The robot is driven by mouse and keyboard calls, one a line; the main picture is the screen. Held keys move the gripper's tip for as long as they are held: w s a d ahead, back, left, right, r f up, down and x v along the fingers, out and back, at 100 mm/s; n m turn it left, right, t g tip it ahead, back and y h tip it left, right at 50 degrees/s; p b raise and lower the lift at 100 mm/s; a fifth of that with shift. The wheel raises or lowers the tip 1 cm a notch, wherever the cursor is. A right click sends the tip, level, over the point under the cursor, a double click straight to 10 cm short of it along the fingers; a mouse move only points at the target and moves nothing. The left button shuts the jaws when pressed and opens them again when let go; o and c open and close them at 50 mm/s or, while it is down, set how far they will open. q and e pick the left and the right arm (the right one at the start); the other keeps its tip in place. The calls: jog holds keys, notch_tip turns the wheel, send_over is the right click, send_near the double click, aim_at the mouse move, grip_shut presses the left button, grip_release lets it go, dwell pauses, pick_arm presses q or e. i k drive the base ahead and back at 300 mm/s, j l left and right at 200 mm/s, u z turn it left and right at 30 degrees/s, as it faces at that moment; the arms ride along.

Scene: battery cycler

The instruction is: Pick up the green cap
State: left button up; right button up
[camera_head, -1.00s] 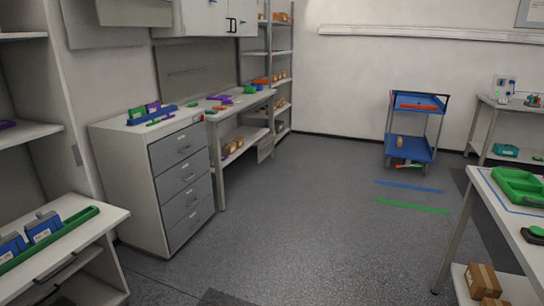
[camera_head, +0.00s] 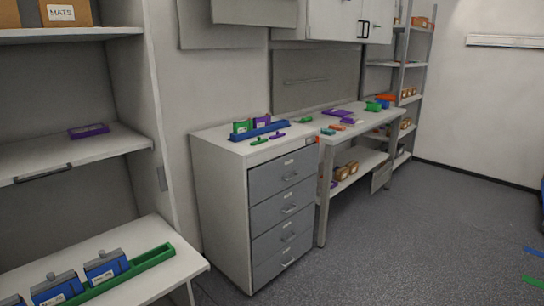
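On top of the grey drawer cabinet lies a small flat green piece (camera_head: 259,141), in front of a blue rack. It may be the green cap, but it is too small to tell. A similar purple piece (camera_head: 278,135) lies to its right. The blue rack (camera_head: 262,131) holds a green block (camera_head: 241,126) and a purple block (camera_head: 262,121), both upright. Another small green piece (camera_head: 304,120) lies further back on the worktop. Neither of my grippers is in view.
The drawer cabinet (camera_head: 222,190) stands left of a long workbench (camera_head: 370,120) with small coloured parts. At left, a shelf unit (camera_head: 160,110) has a lower surface with a green rail (camera_head: 154,258) and blue boxes (camera_head: 104,267).

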aim_at(260, 141)
jog(key=i+j, duration=0.25)
jog(key=i, duration=0.3)
jog(key=i+l+u, duration=0.2)
jog(key=i, duration=0.25)
jog(key=l, duration=0.1)
